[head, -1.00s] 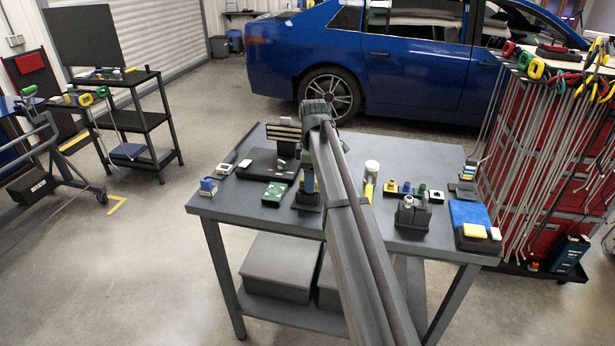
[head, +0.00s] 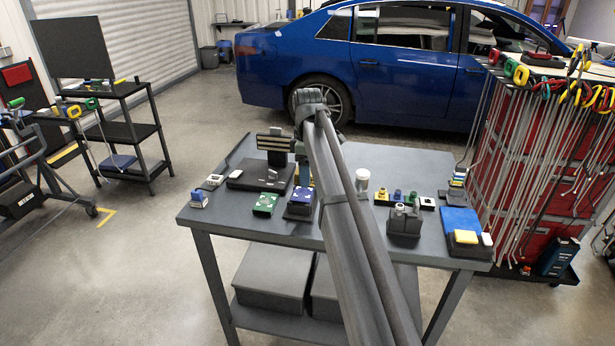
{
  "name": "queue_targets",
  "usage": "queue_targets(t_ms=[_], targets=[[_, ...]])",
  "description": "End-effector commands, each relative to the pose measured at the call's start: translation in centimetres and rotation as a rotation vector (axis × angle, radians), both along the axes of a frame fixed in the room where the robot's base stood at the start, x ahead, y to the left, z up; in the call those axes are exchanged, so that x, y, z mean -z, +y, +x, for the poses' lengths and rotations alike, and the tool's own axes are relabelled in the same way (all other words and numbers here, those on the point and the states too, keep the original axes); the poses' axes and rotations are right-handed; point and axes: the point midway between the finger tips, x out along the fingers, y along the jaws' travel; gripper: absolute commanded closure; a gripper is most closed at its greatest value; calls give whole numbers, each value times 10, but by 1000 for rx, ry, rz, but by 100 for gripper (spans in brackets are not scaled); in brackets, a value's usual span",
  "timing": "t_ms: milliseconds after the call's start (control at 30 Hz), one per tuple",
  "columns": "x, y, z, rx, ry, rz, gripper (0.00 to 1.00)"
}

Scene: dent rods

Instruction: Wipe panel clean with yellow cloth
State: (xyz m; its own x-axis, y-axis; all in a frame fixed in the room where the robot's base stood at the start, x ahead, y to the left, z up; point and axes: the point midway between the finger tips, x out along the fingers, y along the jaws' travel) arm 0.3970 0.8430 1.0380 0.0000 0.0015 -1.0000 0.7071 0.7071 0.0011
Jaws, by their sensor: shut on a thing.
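My gripper (head: 303,172) is at the far end of my arm, low over the table, and mostly hidden by the arm. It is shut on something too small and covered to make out. A sliver of yellow (head: 311,182) shows beside it. Just below and in front is a dark block with a blue, white-spotted top (head: 301,194). A green, white-spotted panel (head: 265,203) lies to its left. A folded yellow pad (head: 466,237) lies at the table's front right, before a blue pad (head: 460,218). I cannot tell which of these is the task's panel or cloth.
A black stand with pale bars (head: 276,144) rises behind the green panel. A white cup (head: 362,179) and a dark grey holder (head: 404,220) stand right of my arm. Small blocks sit at the left edge.

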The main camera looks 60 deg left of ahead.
Motion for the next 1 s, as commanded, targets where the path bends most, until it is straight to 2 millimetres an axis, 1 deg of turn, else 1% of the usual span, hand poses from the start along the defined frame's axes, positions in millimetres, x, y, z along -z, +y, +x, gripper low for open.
queue_targets(t_ms=[400, 833, 1000], targets=[[-24, 0, 0, 0, -1, 1, 61], [-26, 0, 0, 0, 0, 0, 61], [-33, 0, 0, 0, 0, 0, 61]])
